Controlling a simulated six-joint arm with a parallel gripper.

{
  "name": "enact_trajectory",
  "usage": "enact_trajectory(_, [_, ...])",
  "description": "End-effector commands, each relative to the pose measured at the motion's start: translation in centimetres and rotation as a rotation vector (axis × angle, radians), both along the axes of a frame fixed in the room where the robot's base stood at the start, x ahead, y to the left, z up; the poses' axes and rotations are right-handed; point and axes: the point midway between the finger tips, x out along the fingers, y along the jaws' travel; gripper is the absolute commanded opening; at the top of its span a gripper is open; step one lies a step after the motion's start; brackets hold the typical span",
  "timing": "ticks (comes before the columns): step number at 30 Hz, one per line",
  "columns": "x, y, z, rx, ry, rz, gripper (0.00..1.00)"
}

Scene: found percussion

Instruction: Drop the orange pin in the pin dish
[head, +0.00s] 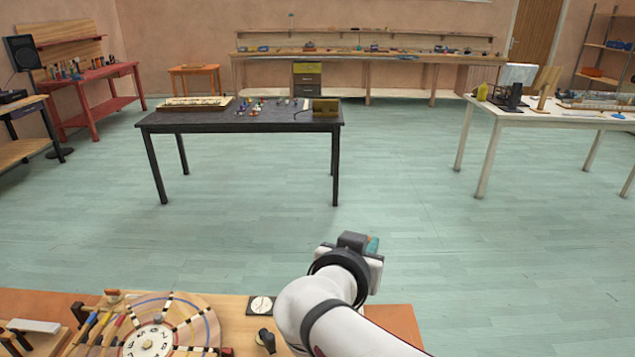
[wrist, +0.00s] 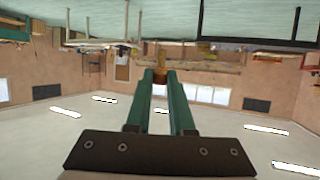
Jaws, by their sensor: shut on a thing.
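My gripper (head: 373,244) is raised beyond the right part of the near bench, pointing away. My own wrist hides most of it in the head view. In the wrist view its two green fingers (wrist: 160,80) are close together. A small orange-brown bit, which looks like the orange pin (wrist: 158,77), shows between their tips. Most of the pin is hidden or too small to make out. I cannot pick out the pin dish in either view.
The near wooden bench (head: 235,318) holds a round dial board (head: 148,340), tools at left and a small black-and-white plate (head: 261,305). A dark table (head: 215,122) and a white table (head: 560,120) stand farther off. Open floor lies between.

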Motion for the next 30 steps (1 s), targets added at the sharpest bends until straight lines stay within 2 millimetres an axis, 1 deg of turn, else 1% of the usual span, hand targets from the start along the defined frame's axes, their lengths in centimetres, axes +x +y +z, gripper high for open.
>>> enact_trajectory(1, [-0.5, -0.7, -0.4, -0.001, 0.003, -0.023, 0.0])
enact_trajectory(5, [-1.0, -0.5, -3.3, -0.005, 0.008, -0.089, 0.0])
enact_trajectory(8, [-1.4, 0.0, -5.6, -0.006, 0.008, -0.14, 0.0])
enact_trajectory(11, [-1.9, 0.8, -8.3, -0.007, 0.008, -0.196, 0.0])
enact_trajectory(14, [-2.7, 1.7, -11.4, -0.009, 0.007, -0.263, 0.0])
enact_trajectory(17, [-4.3, 2.6, -15.0, -0.011, 0.007, -0.34, 0.0])
enact_trajectory(18, [-5.1, 2.9, -16.5, -0.01, 0.005, -0.376, 0.0])
enact_trajectory(20, [-6.7, 3.2, -18.9, -0.012, 0.004, -0.434, 0.0])
enact_trajectory(21, [-7.9, 3.2, -20.4, -0.012, 0.004, -0.473, 0.0])
enact_trajectory(24, [-10.6, 2.9, -23.2, -0.009, 0.0, -0.559, 0.0])
enact_trajectory(27, [-12.4, 2.6, -24.7, -0.004, -0.001, -0.61, 0.0])
enact_trajectory(30, [-13.1, 2.4, -25.2, -0.002, 0.0, -0.631, 0.0])
